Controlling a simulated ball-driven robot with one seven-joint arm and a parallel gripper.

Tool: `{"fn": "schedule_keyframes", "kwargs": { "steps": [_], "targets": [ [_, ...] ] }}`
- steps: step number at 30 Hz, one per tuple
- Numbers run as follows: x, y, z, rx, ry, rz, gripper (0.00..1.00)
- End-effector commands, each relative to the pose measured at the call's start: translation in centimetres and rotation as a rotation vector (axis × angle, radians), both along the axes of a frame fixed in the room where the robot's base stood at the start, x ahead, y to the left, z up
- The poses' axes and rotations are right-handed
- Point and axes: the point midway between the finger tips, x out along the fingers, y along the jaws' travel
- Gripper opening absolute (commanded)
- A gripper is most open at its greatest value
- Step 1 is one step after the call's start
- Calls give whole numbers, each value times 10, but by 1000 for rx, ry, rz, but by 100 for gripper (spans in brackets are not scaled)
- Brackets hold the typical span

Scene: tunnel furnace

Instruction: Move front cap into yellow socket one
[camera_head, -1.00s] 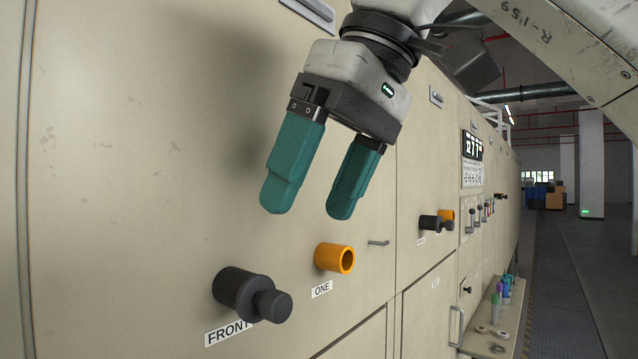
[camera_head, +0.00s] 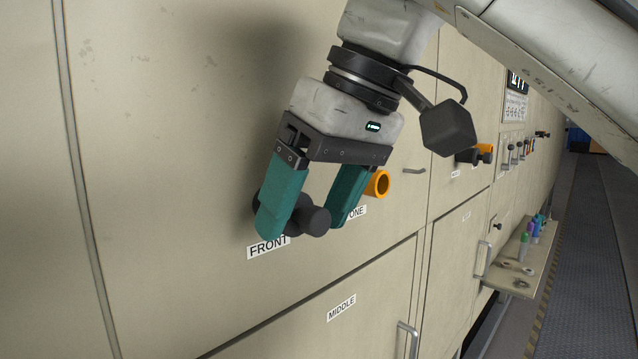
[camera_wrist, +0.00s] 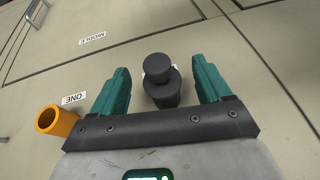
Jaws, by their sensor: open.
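The front cap (camera_head: 314,220) is a dark grey stepped cylinder on the beige panel, above the FRONT label (camera_head: 268,247). My gripper (camera_head: 302,222) is open, with one teal finger on each side of the cap. The left finger hides part of the cap's base in the head view. The wrist view shows the cap (camera_wrist: 158,72) between the fingers, with gaps on both sides. Yellow socket one (camera_head: 379,184) is an empty orange-yellow tube beside the right finger, by the ONE label (camera_head: 357,211). The socket also shows in the wrist view (camera_wrist: 55,121).
Another dark cap and yellow socket (camera_head: 483,149) are farther right along the panel. A small shelf (camera_head: 512,282) with several coloured items juts out there. Door handles (camera_head: 407,338) stick out below and to the right. The floor aisle (camera_head: 577,250) at right is clear.

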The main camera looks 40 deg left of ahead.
Motion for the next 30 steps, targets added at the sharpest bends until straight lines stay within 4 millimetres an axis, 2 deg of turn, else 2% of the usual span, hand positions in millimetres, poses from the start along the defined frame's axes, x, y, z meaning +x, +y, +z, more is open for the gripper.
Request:
{"fn": "schedule_keyframes", "kwargs": {
  "steps": [6,25,30],
  "targets": [
    [0,0,0,0,0,0,76],
    [0,0,0,0,0,0,16],
    [0,-3,0,1,0,-1,15]
  ]
}}
